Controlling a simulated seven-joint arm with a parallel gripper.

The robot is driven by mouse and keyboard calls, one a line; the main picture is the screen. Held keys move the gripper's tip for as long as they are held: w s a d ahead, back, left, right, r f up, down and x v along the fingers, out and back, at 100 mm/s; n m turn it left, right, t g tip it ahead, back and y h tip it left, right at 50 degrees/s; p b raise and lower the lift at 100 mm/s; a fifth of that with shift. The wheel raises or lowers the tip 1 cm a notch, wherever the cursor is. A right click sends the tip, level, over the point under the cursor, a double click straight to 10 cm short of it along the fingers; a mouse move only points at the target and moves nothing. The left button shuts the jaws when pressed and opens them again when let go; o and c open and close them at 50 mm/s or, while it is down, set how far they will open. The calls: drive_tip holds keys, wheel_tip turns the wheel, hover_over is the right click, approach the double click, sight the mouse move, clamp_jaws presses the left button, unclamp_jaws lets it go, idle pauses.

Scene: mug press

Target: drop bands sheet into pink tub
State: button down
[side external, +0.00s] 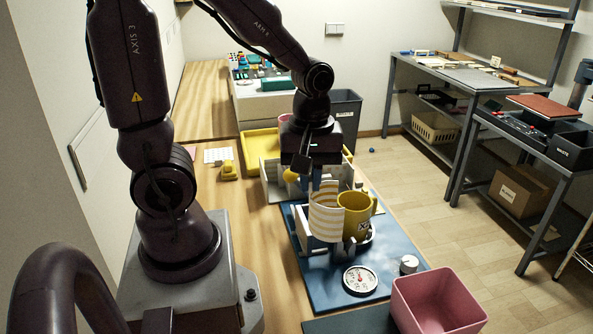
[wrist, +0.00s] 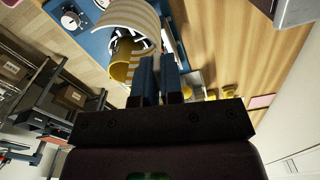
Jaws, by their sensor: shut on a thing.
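The bands sheet (side external: 325,218), curved, with cream and tan stripes, stands upright beside the yellow mug (side external: 357,217) and hides part of it. My gripper (side external: 317,184) is above the press, pointing down, shut on the upper edge of the sheet. In the wrist view the curled sheet (wrist: 128,17) lies just beyond my blue fingers (wrist: 160,62), with the yellow mug (wrist: 121,65) beside it. Whether sheet and mug touch is unclear. The pink tub (side external: 437,303) stands at the front right; its inside looks empty.
The mug press stands on a blue base (side external: 305,270) with a round dial (side external: 360,280) and a knob (side external: 409,264) in front. A yellow tray (side external: 259,150) and a pale divided box (side external: 272,187) are behind. Bare wooden table (side external: 245,215) shows at left.

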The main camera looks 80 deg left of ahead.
drive_tip(key=w+d+f+m, duration=0.3)
drive_tip(key=w+d+m, duration=0.4)
drive_tip(key=w+d, duration=0.85)
wheel_tip(320, 180, down, 7)
drive_tip(key=shift+w+f, duration=0.15)
drive_tip(key=shift+w, duration=0.2)
drive_tip(key=shift+a, duration=0.1)
drive_tip(key=c, duration=0.5)
unclamp_jaws()
drive_tip(key=shift+c, duration=0.2)
drive_tip(key=shift+r, duration=3)
